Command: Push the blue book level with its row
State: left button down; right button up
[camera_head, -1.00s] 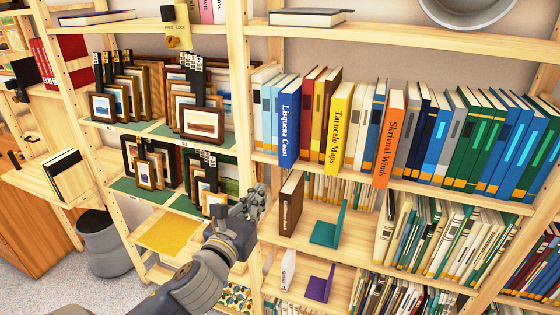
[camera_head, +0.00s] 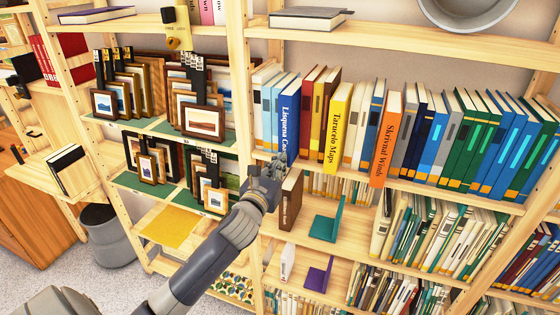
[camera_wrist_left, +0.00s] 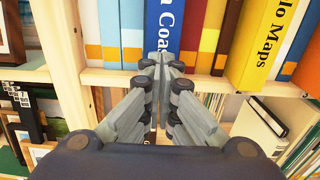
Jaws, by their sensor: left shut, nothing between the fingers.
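The blue book with "Lisquena Coast" on its spine (camera_head: 289,108) stands upright in the upper book row, its spine jutting forward of the books beside it. My left gripper (camera_head: 280,160) is shut and empty in front of the lower part of this spine and hides some of it. In the left wrist view the shut fingertips (camera_wrist_left: 161,66) are over the bottom of the blue book (camera_wrist_left: 165,25). I cannot tell whether they touch it. My right gripper is not in view.
The yellow "Tarucelo Maps" book (camera_head: 337,125) and the orange "Skrivnal Winds" book (camera_head: 386,138) also jut out. An upright post (camera_head: 242,100) stands left of the row. Below are a brown book (camera_head: 290,203) and a teal bookend (camera_head: 325,225). Framed prints (camera_head: 203,122) fill the left shelves.

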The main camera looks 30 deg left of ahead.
aim_at(287, 153)
pick_arm(q)
jog(key=shift+w+a, duration=0.1)
jog(key=shift+w, duration=0.2)
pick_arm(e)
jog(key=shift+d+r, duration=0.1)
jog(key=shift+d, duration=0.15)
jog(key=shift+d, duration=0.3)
pick_arm(q)
jog(key=x, duration=0.6)
jog(key=shift+s+p, duration=0.1)
jog(key=shift+p, duration=0.2)
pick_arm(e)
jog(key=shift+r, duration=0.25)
pick_arm(q)
jog(key=v, duration=1.2)
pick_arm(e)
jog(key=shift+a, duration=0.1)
